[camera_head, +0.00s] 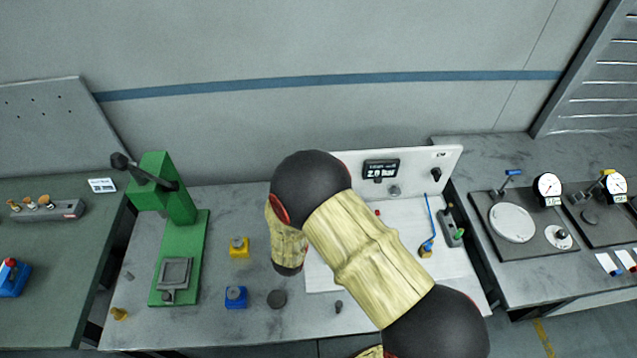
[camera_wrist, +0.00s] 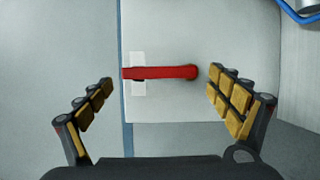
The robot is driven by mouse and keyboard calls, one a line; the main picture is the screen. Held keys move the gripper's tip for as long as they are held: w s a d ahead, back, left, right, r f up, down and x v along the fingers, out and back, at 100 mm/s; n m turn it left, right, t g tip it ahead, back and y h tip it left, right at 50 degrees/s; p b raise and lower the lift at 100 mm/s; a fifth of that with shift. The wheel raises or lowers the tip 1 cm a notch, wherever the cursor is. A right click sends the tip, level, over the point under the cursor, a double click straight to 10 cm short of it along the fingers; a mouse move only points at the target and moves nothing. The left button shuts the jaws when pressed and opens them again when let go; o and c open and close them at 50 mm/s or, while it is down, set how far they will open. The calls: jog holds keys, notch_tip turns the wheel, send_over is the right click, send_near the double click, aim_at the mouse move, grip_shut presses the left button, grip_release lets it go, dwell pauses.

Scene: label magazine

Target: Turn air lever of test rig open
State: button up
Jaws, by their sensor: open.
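The test rig appears as a white upright panel (camera_head: 420,165) with a dark display reading about 2.0 bar (camera_head: 381,169), above a white base plate (camera_head: 460,262). In the wrist view, a red lever (camera_wrist: 160,72) lies across the picture on the white panel (camera_wrist: 215,105), over a small white plate (camera_wrist: 138,88). My gripper (camera_wrist: 165,95) is open and empty. Its fingers stand either side of the lever, whose round end is near the right finger; I see no clear contact. My arm hides the gripper and the red lever in the head view.
A green press (camera_head: 180,235) stands left on the bench. A yellow block (camera_head: 239,247), a blue block (camera_head: 236,297) and a dark disc (camera_head: 277,299) lie between it and my arm. A blue rod (camera_head: 430,215) stands on the rig's right. Gauges (camera_head: 548,189) stand on the right bench.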

jog(key=v, duration=1.2)
dwell(0.4)
jog(key=w+a+r+m+g+y+b, duration=0.2)
jog(key=w+r+m+y, duration=0.2)
jog(key=w, duration=0.3)
notch_tip(320, 180, up, 8)
jog(key=s+d+m+g+y+b, duration=0.1)
jog(key=s+m+g+y+b, duration=0.15)
jog(key=y, duration=0.25)
jog(key=s+d+r+m+g+b, duration=0.1)
jog(key=s+d+m+g, duration=0.1)
jog(key=s+d, duration=0.4)
jog(key=s+d+r+m+g+h+b, duration=0.1)
jog(key=s+d, duration=0.5)
jog(key=s, duration=0.6)
jog(key=s+d+r+m+g+h+b, duration=0.1)
jog(key=s+d+m+g+b, duration=0.1)
jog(key=s+d, duration=0.4)
jog(key=s+m+g, duration=0.1)
jog(key=s+m, duration=0.1)
jog(key=s, duration=0.2)
jog(key=shift+d+r+b, duration=0.15)
jog(key=shift+d+b, duration=0.05)
jog(key=shift+b, duration=0.15)
